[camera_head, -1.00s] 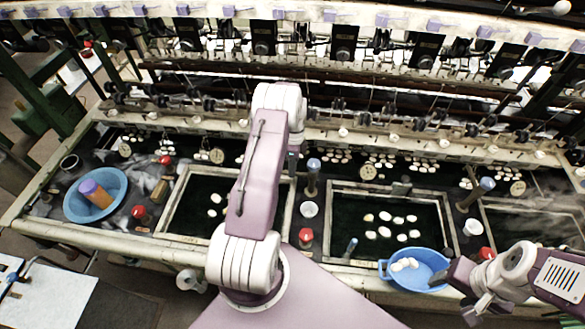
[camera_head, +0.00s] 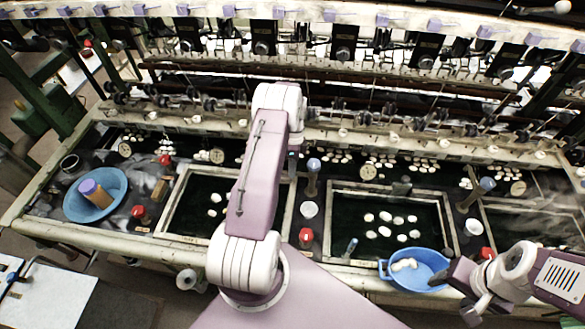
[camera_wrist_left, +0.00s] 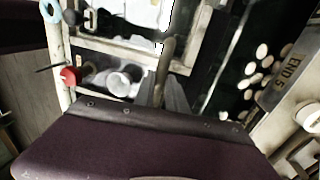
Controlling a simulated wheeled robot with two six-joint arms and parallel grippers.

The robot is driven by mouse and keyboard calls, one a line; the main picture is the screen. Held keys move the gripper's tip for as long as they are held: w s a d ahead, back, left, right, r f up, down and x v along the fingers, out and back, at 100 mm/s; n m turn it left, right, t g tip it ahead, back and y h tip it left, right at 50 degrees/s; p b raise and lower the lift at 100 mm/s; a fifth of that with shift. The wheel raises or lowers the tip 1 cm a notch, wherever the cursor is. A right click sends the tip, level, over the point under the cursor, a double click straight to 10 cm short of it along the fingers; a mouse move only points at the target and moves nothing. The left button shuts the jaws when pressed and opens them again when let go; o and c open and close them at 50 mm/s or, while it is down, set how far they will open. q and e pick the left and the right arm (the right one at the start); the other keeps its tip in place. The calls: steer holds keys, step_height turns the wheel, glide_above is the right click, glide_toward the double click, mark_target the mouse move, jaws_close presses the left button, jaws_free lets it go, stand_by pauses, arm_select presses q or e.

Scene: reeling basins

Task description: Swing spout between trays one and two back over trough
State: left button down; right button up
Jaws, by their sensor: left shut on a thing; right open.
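Tray one (camera_head: 180,208) is the framed dark basin left of centre, and tray two (camera_head: 331,225) is the one right of it. Between them stand a purple-topped post (camera_head: 313,178), a white cup (camera_head: 309,210) and a red knob (camera_head: 305,236). My left gripper (camera_wrist_left: 168,82) is shut on a slim brownish bar, which looks like the spout (camera_wrist_left: 168,50); in the head view my arm mostly hides this. The dark trough (camera_wrist_left: 228,75) with white cocoons lies right of it in the wrist view. My right gripper (camera_head: 468,290) is open beside the blue bowl.
The blue bowl (camera_head: 425,283) with white cocoons sits at tray two's front right corner. Another blue basin (camera_head: 118,190) holds a purple and orange cylinder at the left. The reeling machinery crosses the back. A red knob (camera_wrist_left: 70,76) stands left of my left gripper.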

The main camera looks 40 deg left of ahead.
arm_select(q)
steer(key=shift+w+f, duration=0.1)
steer(key=w+d+m+y+b, duration=0.2)
steer(key=w+m, duration=0.7)
steer(key=m, duration=0.8)
steer(key=shift+w+d+m+t+y+b, duration=0.2)
steer(key=shift+d+m+t+y+b, duration=0.2)
steer(key=shift+d+b, duration=0.5)
steer(key=c, duration=1.4)
jaws_free()
steer(key=shift+o, duration=0.2)
